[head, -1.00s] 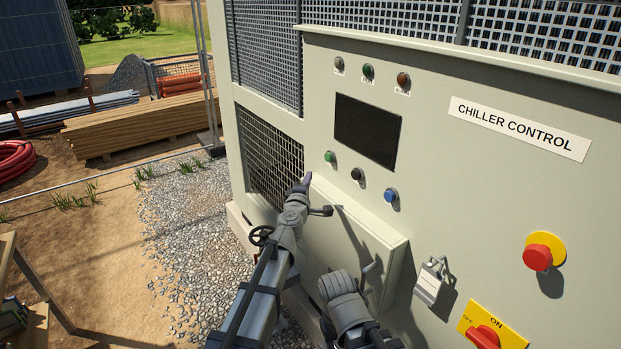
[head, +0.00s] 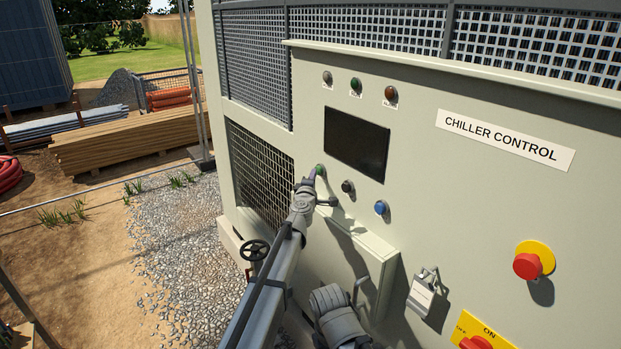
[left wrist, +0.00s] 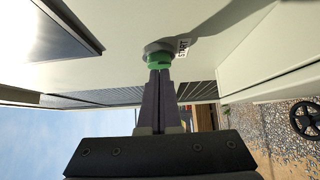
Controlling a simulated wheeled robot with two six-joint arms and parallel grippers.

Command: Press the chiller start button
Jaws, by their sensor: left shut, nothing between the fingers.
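The green start button (head: 320,169) sits on the pale chiller panel below the left end of the dark screen. In the left wrist view the button (left wrist: 158,59) has a grey collar and a START label beside it (left wrist: 184,48). My left gripper (head: 313,176) is shut and empty. Its fingertips (left wrist: 159,72) are at the green cap and overlap its near edge; they appear to touch it, but I cannot tell whether the button is pushed in. My right gripper is not clearly seen; part of my right arm shows at the bottom of the head view.
A black button (head: 347,187) and a blue button (head: 380,208) sit to the right. Three lamps are above the dark screen (head: 356,144). A red emergency stop (head: 527,266), a padlock (head: 424,293) and a red-yellow switch (head: 476,342) are further right. A box juts out below the buttons.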

